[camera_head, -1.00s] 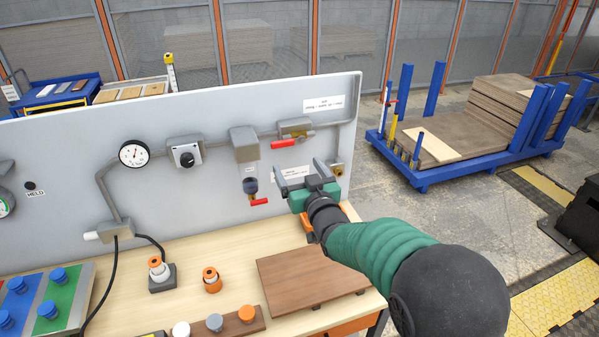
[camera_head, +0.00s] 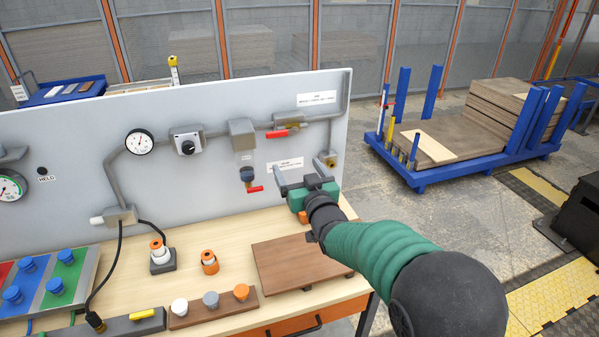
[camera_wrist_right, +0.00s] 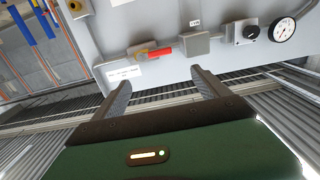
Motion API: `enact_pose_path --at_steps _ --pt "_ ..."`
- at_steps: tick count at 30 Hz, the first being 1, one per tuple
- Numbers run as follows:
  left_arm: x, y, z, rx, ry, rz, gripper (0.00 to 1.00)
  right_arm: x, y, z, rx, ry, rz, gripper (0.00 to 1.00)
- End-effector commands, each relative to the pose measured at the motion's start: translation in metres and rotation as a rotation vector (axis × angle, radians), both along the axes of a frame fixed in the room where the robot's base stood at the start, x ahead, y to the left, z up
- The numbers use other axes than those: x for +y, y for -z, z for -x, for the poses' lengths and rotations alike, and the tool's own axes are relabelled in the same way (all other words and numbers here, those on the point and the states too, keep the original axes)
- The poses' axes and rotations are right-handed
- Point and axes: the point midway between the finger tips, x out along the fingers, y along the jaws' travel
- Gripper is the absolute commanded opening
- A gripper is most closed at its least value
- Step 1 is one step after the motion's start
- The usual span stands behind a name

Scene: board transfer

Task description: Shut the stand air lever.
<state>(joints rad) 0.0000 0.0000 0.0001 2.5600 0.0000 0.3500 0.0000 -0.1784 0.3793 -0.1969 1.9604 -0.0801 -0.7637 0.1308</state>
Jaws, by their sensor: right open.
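A brass valve (camera_head: 290,121) with a red lever (camera_head: 277,134) sits on the grey pipe, on the upper right of the upright panel (camera_head: 75,135). The lever lies roughly along the pipe, pointing left. It also shows in the right wrist view as a red lever (camera_wrist_right: 161,51) beside its brass valve (camera_wrist_right: 139,51). A second red handle (camera_head: 255,189) is lower, under the grey filter unit (camera_head: 242,135). My right gripper (camera_head: 300,168) is open and empty, below the upper lever and apart from it; its fingers (camera_wrist_right: 163,90) frame nothing. My left gripper is out of view.
The bench (camera_head: 215,240) holds a brown board (camera_head: 298,261), orange-topped pieces and a rack of knobs. A gauge (camera_head: 139,142) and a dial box (camera_head: 187,140) are on the panel left of the levers. A blue cart (camera_head: 425,180) with stacked boards stands on the right.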

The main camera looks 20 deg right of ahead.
Motion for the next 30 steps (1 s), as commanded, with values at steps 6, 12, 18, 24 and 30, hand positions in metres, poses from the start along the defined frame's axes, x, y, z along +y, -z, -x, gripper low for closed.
enact_pose_path --at_steps 6,12,18,24,30 --pt "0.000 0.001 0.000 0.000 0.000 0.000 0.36 0.001 0.000 -0.002 0.000 0.000 0.000 0.85" --pt "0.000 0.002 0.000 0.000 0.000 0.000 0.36 0.001 0.001 -0.003 0.001 0.000 0.000 0.85" --pt "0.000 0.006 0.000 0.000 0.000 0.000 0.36 0.001 0.000 -0.001 0.000 0.000 0.001 0.85" --pt "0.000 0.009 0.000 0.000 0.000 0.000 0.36 0.000 0.000 0.005 0.000 0.000 0.000 0.85" --pt "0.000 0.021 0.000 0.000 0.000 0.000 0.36 -0.002 0.002 0.048 -0.002 0.000 -0.002 0.85"
